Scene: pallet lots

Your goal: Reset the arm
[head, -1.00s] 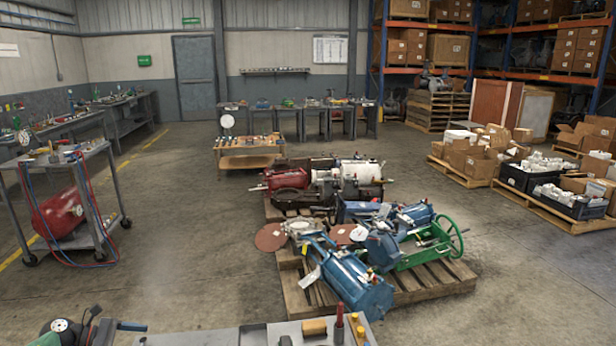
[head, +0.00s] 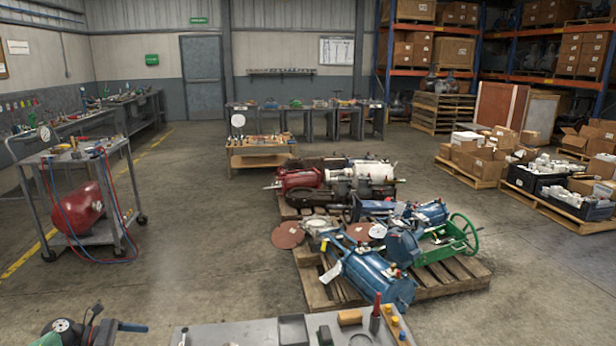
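My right arm and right gripper do not show. I see nothing held.
A grey bench top (head: 250,333) with small tools is close below. A wooden pallet (head: 440,285) with blue cylinders and a green handwheel (head: 465,235) stands ahead. A cart (head: 75,160) with a red tank (head: 78,208) is at left. Open floor (head: 200,240) lies between them.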

